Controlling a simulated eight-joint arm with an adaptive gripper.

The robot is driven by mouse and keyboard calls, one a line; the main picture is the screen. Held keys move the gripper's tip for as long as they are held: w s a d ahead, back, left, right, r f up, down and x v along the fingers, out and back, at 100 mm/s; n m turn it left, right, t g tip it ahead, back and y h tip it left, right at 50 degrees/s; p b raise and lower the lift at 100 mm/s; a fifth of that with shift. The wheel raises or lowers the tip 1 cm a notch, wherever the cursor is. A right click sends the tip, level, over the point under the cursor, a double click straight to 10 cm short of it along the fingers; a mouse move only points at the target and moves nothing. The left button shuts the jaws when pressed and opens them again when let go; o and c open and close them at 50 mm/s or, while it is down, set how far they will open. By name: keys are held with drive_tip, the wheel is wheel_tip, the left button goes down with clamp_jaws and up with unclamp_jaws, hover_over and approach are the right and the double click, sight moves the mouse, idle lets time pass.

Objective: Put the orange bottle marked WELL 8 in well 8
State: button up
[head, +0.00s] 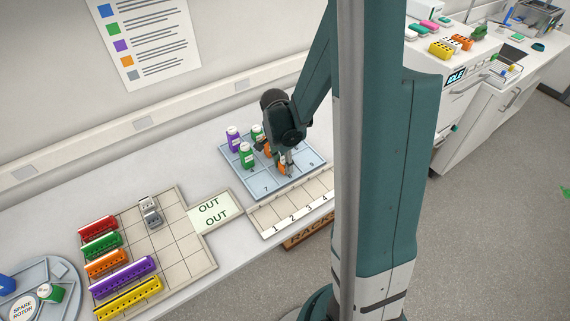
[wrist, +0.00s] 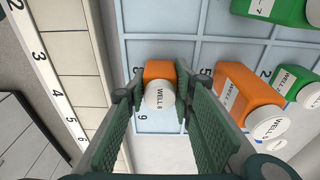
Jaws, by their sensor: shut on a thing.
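My gripper (head: 286,172) is shut on an orange bottle (head: 282,169) over the middle of the front row of the blue numbered tray (head: 255,185), between the wells marked 7 and 9. In the wrist view, the held orange bottle (wrist: 158,71) is upright between my green-padded fingers (wrist: 160,100). Its white cap faces the camera with WELL and a mark too small to read surely. I cannot tell whether its base touches the tray.
Another orange bottle (wrist: 242,90) stands close beside my finger in the middle row. A numbered rack strip (head: 290,213) lies in front. Left is an OUT mat (head: 210,212) and a board with coloured racks (head: 185,245).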

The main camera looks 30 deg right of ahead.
sight(282, 160)
drive_tip(key=shift+f, duration=0.15)
drive_tip(key=o, duration=0.9)
drive_tip(key=shift+r, duration=0.25)
drive_tip(key=shift+a+r+p, duration=0.15)
drive_tip(key=shift+a+r, duration=0.1)
drive_tip(key=shift+r, duration=1.7)
drive_tip(key=shift+a+r+p, duration=0.1)
drive_tip(key=shift+a+r, duration=0.15)
drive_tip(key=shift+r, duration=1.7)
drive_tip(key=shift+a+r+p, duration=0.15)
drive_tip(key=shift+a+r, duration=0.1)
drive_tip(key=shift+r, duration=1.7)
drive_tip(key=s+a+r+n+t+y, duration=0.1)
drive_tip(key=s+a+r+n+t, duration=0.6)
drive_tip(key=s+a+r+n, duration=0.6)
drive_tip(key=shift+s+a+r+n, duration=0.35)
drive_tip(key=shift+a+r+n, duration=1.25)
drive_tip(key=shift+a+n, duration=0.8)
